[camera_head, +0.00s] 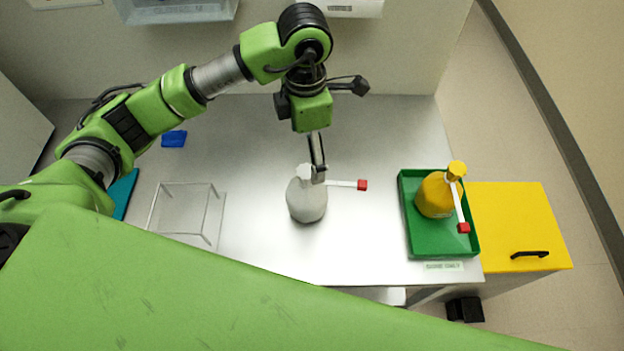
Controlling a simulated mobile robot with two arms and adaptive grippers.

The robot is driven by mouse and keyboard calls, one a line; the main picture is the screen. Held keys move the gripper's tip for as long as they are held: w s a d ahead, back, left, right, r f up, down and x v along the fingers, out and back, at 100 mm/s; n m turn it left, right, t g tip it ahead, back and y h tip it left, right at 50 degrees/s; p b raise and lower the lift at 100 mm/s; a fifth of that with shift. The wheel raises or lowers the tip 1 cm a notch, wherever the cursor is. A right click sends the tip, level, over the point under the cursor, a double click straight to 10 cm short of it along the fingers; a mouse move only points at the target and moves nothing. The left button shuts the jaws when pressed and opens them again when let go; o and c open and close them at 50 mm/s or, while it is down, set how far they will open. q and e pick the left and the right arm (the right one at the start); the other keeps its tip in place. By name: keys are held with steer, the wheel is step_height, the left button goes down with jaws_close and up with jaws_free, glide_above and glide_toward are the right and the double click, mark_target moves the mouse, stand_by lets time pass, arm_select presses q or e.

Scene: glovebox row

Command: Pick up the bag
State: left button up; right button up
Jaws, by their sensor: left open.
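A grey-white bag (306,202) with a gathered neck stands on the metal table in the middle of the view. A white strip with a red end (362,185) sticks out to the right from its neck. My left gripper (318,174) is open at the top of the bag, over its neck. It partly hides the neck, and I cannot tell whether the fingers touch it. A second bag, yellow (436,195), with a similar red-ended strip, stands in a green tray (440,254) at the right. My right gripper is not in view.
A clear open frame or box (186,212) stands on the table (370,245) left of the bag. A small blue item (174,138) lies behind it. A yellow cabinet (515,215) with a black handle adjoins the tray's right side. Wall bins hang at the back.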

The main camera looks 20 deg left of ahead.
mark_target(306, 187)
arm_select(q)
steer(key=f, duration=0.2)
steer(key=f+p, duration=0.1)
steer(key=f, duration=0.2)
steer(key=s+f+p, duration=0.1)
steer(key=f, duration=0.1)
steer(key=shift+f, duration=0.4)
steer(key=shift+w+f, duration=0.15)
steer(key=shift+f, duration=0.05)
steer(key=f+p, duration=0.1)
steer(key=f, duration=0.1)
steer(key=f+p, duration=0.1)
steer(key=f, duration=0.1)
steer(key=shift+s, duration=0.4)
steer(key=shift+f+p, duration=0.3)
steer(key=shift+f, duration=0.15)
steer(key=shift+w+f, duration=0.15)
steer(key=c, duration=1.5)
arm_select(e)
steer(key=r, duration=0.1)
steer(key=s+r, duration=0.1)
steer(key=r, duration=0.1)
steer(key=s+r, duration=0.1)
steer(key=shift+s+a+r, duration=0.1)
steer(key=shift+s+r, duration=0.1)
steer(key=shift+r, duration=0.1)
